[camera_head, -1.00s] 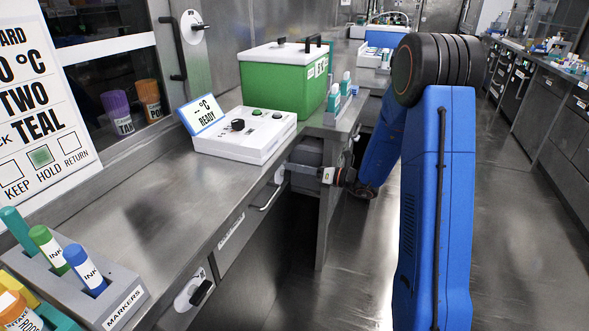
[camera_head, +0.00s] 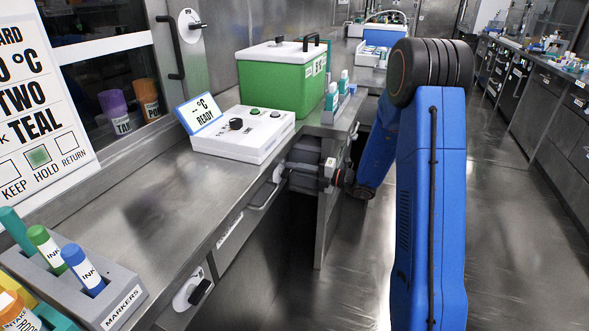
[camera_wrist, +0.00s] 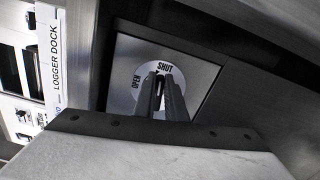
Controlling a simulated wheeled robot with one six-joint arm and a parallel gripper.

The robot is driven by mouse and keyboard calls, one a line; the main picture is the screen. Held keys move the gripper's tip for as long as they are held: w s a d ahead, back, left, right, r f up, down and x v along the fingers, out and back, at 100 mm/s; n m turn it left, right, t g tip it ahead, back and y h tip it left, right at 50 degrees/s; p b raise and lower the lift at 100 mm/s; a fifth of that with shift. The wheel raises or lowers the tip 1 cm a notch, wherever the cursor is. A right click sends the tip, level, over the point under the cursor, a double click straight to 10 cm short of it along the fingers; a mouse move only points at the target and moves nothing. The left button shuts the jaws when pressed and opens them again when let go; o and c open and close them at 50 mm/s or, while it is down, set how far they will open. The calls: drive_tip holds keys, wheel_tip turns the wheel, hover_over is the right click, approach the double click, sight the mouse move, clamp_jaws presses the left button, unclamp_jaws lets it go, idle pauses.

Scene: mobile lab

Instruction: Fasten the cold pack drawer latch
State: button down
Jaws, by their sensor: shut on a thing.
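The latch (camera_wrist: 172,70) is a round white plate lettered OPEN on its left and SHUT at its top, set on a grey metal front. My gripper (camera_wrist: 160,82) is in front of it in the wrist view, its two dark fingers closed on the latch handle. The fingers cover most of the handle; what shows lies near the SHUT lettering. In the head view my gripper (camera_head: 300,168) is low beside the counter's front, below the white control box. The fingertips and the latch's lettering cannot be made out there.
The counter (camera_head: 150,205) carries a white control box (camera_head: 243,133), a green cooler (camera_head: 282,80) and a marker rack (camera_head: 122,295). A drawer handle (camera_head: 265,195) and another round latch (camera_head: 192,290) are on the counter's front. The floor (camera_head: 520,240) at right is clear.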

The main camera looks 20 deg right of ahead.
drive_tip(key=shift+f+m, duration=0.2)
drive_tip(key=shift+m, duration=0.6)
drive_tip(key=c, duration=1.8)
unclamp_jaws()
drive_tip(key=shift+d, duration=0.1)
drive_tip(key=v, duration=1.7)
drive_tip(key=shift+s+d, duration=0.1)
